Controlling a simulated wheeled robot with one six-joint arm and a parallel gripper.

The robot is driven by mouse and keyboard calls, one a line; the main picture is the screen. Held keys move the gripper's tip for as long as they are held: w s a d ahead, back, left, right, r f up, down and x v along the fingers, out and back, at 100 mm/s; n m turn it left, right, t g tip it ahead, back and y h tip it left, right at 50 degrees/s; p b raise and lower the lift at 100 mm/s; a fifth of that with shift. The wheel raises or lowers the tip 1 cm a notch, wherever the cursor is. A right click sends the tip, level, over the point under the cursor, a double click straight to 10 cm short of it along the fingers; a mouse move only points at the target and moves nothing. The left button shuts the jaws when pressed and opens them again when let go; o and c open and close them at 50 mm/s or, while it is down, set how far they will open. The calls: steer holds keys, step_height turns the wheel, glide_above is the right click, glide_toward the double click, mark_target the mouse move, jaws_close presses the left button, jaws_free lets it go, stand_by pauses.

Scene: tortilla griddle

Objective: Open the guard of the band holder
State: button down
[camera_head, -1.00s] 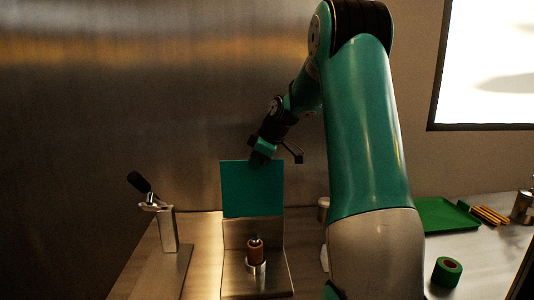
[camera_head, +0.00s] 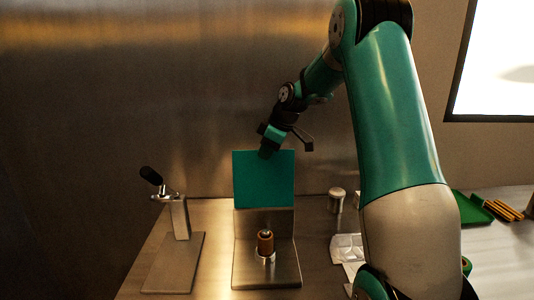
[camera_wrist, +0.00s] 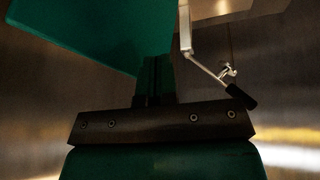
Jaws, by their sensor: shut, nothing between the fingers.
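The band holder is a metal L-shaped stand (camera_head: 283,250) on the counter. Its green guard (camera_head: 263,180) is a flat plate standing upright above the stand's back. A brown roll (camera_head: 265,243) sits on the post below the guard, uncovered at the front. My gripper (camera_head: 265,153) is shut and empty at the guard's top edge; whether it touches cannot be told. In the wrist view the guard (camera_wrist: 100,28) fills the upper left, close to my gripper's fingers (camera_wrist: 154,78).
A metal lever press with a black handle (camera_head: 151,176) stands left of the holder. A small metal canister (camera_head: 337,199) and a clear-looking tray (camera_head: 346,248) are at its right. A green tray (camera_head: 472,208) and yellow-brown sticks (camera_head: 505,210) lie far right. A steel wall rises behind.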

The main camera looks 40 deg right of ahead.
steer(key=s+a+b+v, duration=0.1)
steer(key=a+b+v, duration=0.1)
steer(key=v, duration=0.8)
steer(key=shift+s+d+r, duration=0.2)
steer(key=shift+s+d, duration=0.2)
steer(key=shift+s, duration=0.1)
steer(key=s+a+f+g+y+b, duration=0.1)
steer(key=s+a+f, duration=0.1)
steer(key=a, duration=0.9)
steer(key=s+a+f+g+y, duration=0.1)
steer(key=s+a+f, duration=0.15)
steer(key=a, duration=0.95)
steer(key=s+a+f+g, duration=0.1)
steer(key=s+a+f, duration=0.2)
steer(key=s+a, duration=0.3)
steer(key=s+a+f+g, duration=0.1)
steer(key=s+a+f, duration=0.3)
steer(key=s, duration=0.9)
steer(key=a+b, duration=0.1)
steer(key=a, duration=0.2)
steer(key=shift+s+m+g, duration=0.25)
steer(key=shift+m+g, duration=0.05)
